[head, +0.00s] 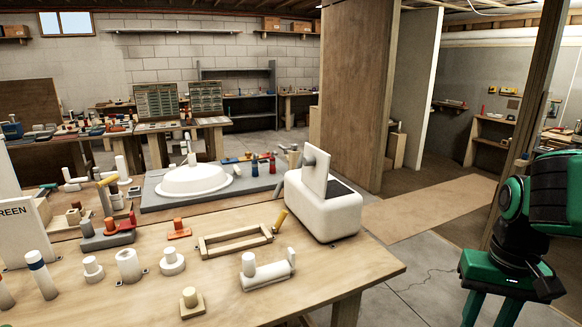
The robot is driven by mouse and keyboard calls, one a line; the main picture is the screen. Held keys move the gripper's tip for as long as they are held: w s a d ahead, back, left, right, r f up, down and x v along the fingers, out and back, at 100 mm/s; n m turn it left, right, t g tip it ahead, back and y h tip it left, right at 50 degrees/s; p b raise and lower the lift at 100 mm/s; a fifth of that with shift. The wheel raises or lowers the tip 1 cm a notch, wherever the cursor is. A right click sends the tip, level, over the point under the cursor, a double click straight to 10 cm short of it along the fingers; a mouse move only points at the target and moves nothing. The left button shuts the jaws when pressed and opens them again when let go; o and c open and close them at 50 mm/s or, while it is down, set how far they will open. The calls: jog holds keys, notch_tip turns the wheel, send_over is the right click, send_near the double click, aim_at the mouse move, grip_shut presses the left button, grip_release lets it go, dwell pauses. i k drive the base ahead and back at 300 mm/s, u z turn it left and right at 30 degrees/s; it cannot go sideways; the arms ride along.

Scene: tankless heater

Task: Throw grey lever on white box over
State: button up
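The white box (322,212) has rounded edges and sits at the right end of the wooden workbench. A light grey lever plate (316,178) stands up from its top, leaning slightly, with a round grey knob (308,157) on its upper left. A dark recessed patch (343,188) lies on the box top to the right of the lever. My gripper (490,312), green and black, is at the lower right, pointing down beyond the bench's right edge. Its two green fingers are apart with nothing seen between them. The fingertips run out of the picture. It is well clear of the box.
The wooden bench (345,262) carries a wooden frame (235,241), a white cylinder fitting (268,272) and several small knobs. A grey board with a white dome (194,181) lies behind. Bare floor (400,297) separates the bench from my arm. A wooden post (530,100) stands behind my arm.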

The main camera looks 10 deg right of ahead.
aim_at(299, 165)
jog(key=i, duration=0.95)
jog(key=z, duration=0.1)
jog(key=k, duration=0.5)
jog(key=u, duration=0.5)
jog(key=i, duration=0.55)
jog(key=z, duration=0.1)
jog(key=k, duration=0.15)
jog(key=u, duration=0.1)
